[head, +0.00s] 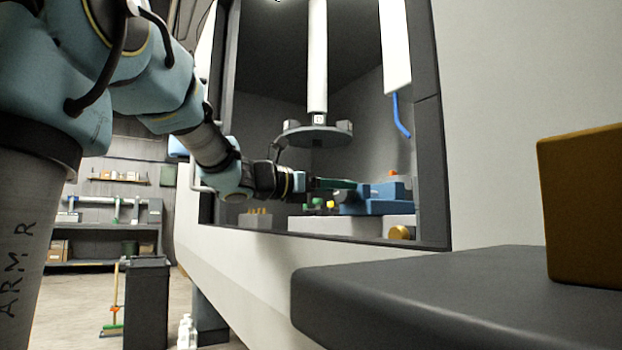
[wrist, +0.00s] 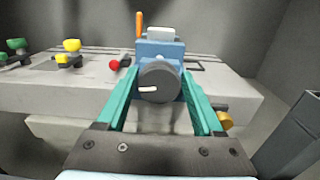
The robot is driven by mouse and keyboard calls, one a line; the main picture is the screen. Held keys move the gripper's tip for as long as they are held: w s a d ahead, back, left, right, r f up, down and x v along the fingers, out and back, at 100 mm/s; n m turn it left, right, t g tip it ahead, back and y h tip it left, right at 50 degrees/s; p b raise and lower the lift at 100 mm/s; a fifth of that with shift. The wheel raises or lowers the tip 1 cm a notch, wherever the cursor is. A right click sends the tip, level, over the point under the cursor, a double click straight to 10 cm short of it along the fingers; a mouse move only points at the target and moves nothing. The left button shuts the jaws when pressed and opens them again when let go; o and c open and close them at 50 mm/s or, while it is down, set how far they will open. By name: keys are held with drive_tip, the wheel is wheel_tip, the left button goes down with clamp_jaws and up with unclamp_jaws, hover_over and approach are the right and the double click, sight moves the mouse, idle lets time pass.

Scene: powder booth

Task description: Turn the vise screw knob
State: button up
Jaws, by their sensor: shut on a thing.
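The blue vise (head: 375,207) stands inside the booth in the head view. It also shows in the wrist view (wrist: 160,50), straight ahead of my gripper. Its screw knob (wrist: 160,86) is a round dark grey disc with a white mark on the left part of its face. My gripper (wrist: 160,78) has its green fingers on either side of the knob, shut on it.
A pale grey block (wrist: 70,93) carries the vise. Yellow (wrist: 71,47), green and red knobs stand left of the vise. A brass knob (wrist: 224,119) is at the block's right front. The booth's frame (head: 430,150) borders the opening.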

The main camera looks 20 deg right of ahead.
drive_tip(key=shift+s+d+f+m+b, duration=0.15)
drive_tip(key=shift+s+m+b, duration=0.05)
drive_tip(key=shift+m+b, duration=0.25)
drive_tip(key=m+b, duration=0.3)
drive_tip(key=f+m+b, duration=0.1)
drive_tip(key=b, duration=0.1)
drive_tip(key=shift+w+d, duration=0.2)
drive_tip(key=shift+d, duration=0.1)
drive_tip(key=m+b, duration=0.3)
drive_tip(key=shift+d+f, duration=0.15)
drive_tip(key=shift+f, duration=0.05)
drive_tip(key=m+b, duration=0.2)
drive_tip(key=b, duration=0.1)
drive_tip(key=shift+m, duration=0.35)
drive_tip(key=m+b, duration=0.6)
drive_tip(key=shift+w+f, duration=0.1)
drive_tip(key=shift+f, duration=0.05)
drive_tip(key=m+b, duration=0.3)
drive_tip(key=m, duration=0.1)
drive_tip(key=shift+a, duration=0.2)
drive_tip(key=shift+w+r+m+b, duration=0.1)
drive_tip(key=shift+r+m+b, duration=0.1)
drive_tip(key=shift+m+b, duration=0.65)
drive_tip(key=shift+m, duration=0.25)
drive_tip(key=shift+r, duration=0.1)
